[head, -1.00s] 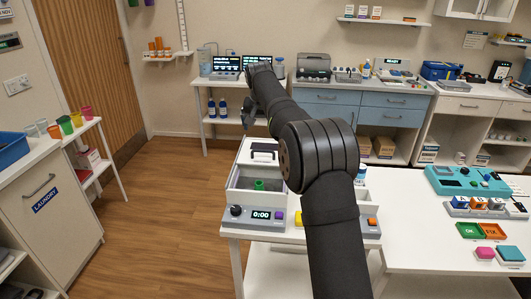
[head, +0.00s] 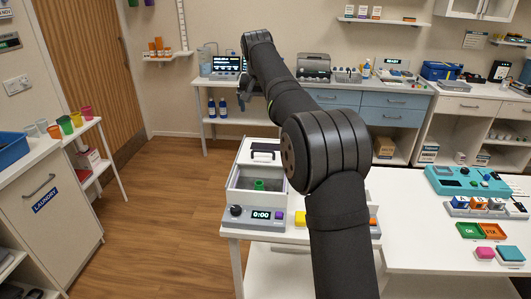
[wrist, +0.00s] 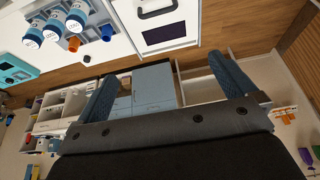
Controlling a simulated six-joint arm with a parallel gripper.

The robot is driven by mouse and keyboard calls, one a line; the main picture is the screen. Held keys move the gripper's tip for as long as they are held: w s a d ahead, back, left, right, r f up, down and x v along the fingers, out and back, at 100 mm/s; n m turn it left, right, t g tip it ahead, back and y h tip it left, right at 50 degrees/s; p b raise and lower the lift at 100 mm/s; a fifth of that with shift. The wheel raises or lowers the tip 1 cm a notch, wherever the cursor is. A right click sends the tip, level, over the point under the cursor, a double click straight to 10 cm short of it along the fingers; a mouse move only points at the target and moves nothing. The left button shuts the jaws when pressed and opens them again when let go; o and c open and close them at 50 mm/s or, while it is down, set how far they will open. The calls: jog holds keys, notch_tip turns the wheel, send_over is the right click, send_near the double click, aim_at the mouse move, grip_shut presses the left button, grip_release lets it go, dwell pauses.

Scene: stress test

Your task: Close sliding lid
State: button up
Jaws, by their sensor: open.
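A white box (head: 232,183) stands on the white table. Its lid (head: 244,157), with a black handle and a dark panel, covers the far part. The near part is open, and a green cup (head: 259,185) shows inside. The lid also shows at the top of the wrist view (wrist: 191,22). My gripper (wrist: 165,88) is open and empty, with its two blue-grey fingers wide apart and clear of the lid. In the head view my gripper (head: 247,85) is small, beyond the box and higher in the picture, partly hidden by my arm.
A control panel with a 0:00 display (head: 261,215) sits at the near side of the box. My arm hides the table just right of it. Coloured buttons and a teal device (head: 468,181) stand farther right. Wooden floor is clear at left.

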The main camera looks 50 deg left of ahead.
jog(key=shift+s+d+r, duration=0.15)
jog(key=shift+r, duration=0.25)
